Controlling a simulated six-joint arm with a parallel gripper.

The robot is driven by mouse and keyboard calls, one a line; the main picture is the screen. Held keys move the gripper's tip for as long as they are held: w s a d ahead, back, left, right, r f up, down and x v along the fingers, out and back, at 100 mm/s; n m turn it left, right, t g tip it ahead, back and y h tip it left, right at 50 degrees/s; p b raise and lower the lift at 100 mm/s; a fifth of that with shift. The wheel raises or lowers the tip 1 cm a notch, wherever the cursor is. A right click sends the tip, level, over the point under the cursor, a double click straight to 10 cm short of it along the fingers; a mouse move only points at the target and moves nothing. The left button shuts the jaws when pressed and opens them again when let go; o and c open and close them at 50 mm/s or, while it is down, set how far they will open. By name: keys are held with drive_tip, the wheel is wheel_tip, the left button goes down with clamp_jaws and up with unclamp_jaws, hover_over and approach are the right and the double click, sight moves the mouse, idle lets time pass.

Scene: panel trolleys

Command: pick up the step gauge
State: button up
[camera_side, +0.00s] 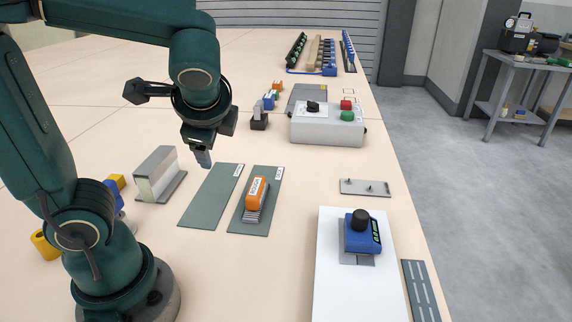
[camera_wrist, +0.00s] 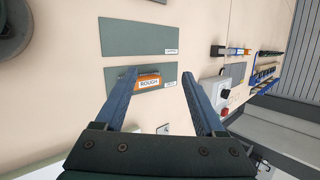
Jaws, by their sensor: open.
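The step gauge appears to be the blue block with a black knob (camera_side: 361,232) and a pale label on its side. It sits at the front right on a white panel (camera_side: 335,285), with a grey plate under it. I cannot make it out in the wrist view. My gripper (camera_side: 203,158) hangs above the table, well to the left of and behind the gauge, apart from it. In the wrist view its two blue-grey fingers (camera_wrist: 159,72) are spread with nothing held between them.
An orange block marked ROUGH (camera_wrist: 149,83) lies on a grey-green mat (camera_side: 243,222); an empty mat (camera_side: 208,200) is beside it. A pinned plate (camera_side: 365,187) and a control box (camera_side: 328,126) stand behind the gauge. A metal profile (camera_side: 158,172) is at left.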

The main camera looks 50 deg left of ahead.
drive_tip(key=w+m+t+y, duration=0.2)
drive_tip(key=w+m+y, duration=0.25)
drive_tip(key=w, duration=0.25)
drive_tip(key=m+t, duration=0.8)
drive_tip(key=m, duration=0.4)
hover_over(360, 220)
drive_tip(key=w+a, duration=0.1)
drive_tip(key=a, duration=0.5)
wheel_tip(360, 220, down, 5)
drive_tip(key=d+f+m+t+h, duration=0.1)
drive_tip(key=d+f, duration=0.1)
drive_tip(key=d+f+m+h, duration=0.1)
drive_tip(key=d+f+m, duration=0.1)
drive_tip(key=s+d+f+m+t+h, duration=0.1)
drive_tip(key=d+f, duration=0.1)
drive_tip(key=shift+s+f+m+t, duration=0.1)
drive_tip(key=shift+m+t, duration=0.2)
drive_tip(key=shift+m, duration=0.05)
drive_tip(key=shift+x, duration=2.4)
clamp_jaws()
